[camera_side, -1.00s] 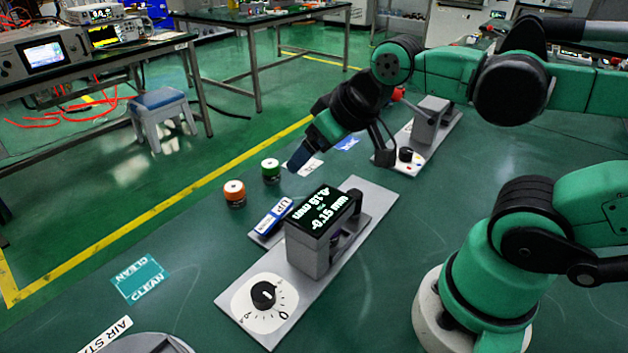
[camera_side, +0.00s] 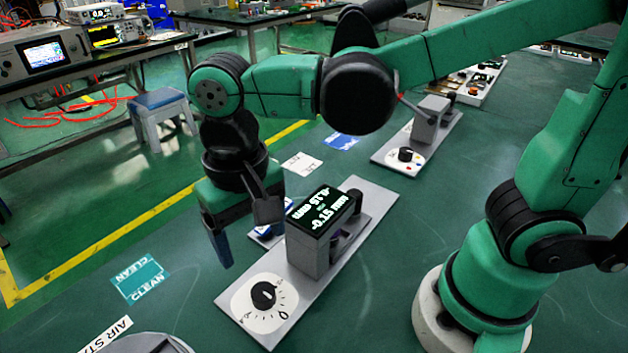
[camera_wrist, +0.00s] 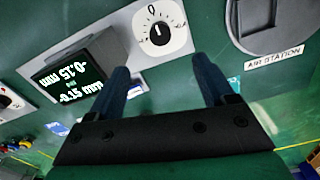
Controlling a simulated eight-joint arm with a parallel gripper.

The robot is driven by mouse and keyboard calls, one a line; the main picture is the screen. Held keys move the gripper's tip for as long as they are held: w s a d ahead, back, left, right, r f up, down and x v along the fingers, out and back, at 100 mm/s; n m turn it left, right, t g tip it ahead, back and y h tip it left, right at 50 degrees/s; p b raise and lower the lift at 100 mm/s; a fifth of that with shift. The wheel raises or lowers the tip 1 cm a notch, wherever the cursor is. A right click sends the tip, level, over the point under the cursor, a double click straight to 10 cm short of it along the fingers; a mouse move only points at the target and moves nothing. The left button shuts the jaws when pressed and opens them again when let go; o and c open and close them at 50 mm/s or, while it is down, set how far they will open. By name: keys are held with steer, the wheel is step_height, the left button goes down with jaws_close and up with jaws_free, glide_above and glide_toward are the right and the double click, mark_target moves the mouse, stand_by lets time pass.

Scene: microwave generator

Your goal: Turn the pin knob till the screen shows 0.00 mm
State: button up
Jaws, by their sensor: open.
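The pin knob (camera_side: 264,295) is black with a white pointer mark, on a white dial at the near end of a grey base plate (camera_side: 230,303). It also shows in the wrist view (camera_wrist: 159,34), beyond my fingertips. The screen (camera_side: 322,212) on the grey block reads -0.15 mm and also shows in the wrist view (camera_wrist: 70,85). My gripper (camera_side: 222,252) points down, behind and left of the knob, above the table. In the wrist view its blue fingers (camera_wrist: 162,75) are apart, with nothing between them. My gripper does not touch the knob.
A second grey unit (camera_side: 430,125) with a black knob stands farther back. A teal CLEAN label (camera_side: 140,280) lies at the left. A round grey AIR STATION (camera_wrist: 265,25) is near the front edge. My arm hides the small jars' place.

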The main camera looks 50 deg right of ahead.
mark_target(264, 291)
step_height(264, 291, down, 11)
steer(key=shift+f, duration=0.1)
stand_by(0.6)
jaws_close()
steer(key=shift+n, duration=0.4)
steer(key=n, duration=0.6)
steer(key=shift+d, duration=0.1)
stand_by(0.4)
